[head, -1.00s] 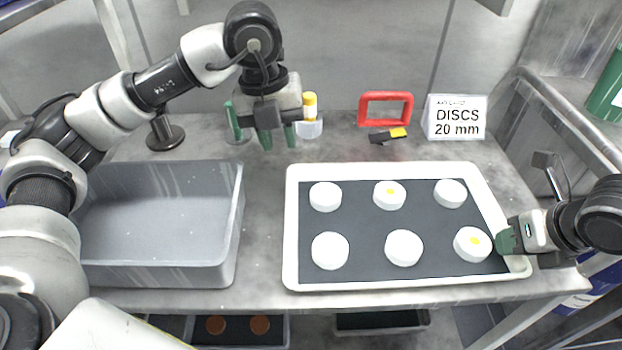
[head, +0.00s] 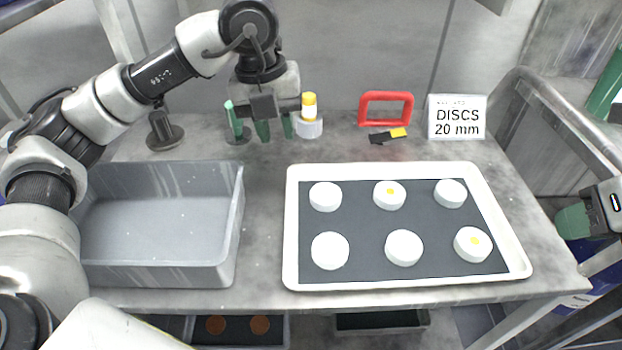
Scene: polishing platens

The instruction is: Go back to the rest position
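My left gripper (head: 275,129) hangs above the back of the bench, between the grey bin and the red frame. Its green fingers point down and stand apart, with nothing between them. My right gripper (head: 574,222) is at the right edge of the view, beyond the bench's right side. Only part of it shows, and I cannot tell whether its fingers are open. The white tray (head: 292,240) with a dark mat (head: 360,221) holds several white discs in two rows.
An empty grey bin (head: 240,215) stands left of the tray. A metal rail (head: 570,120) runs along the right.

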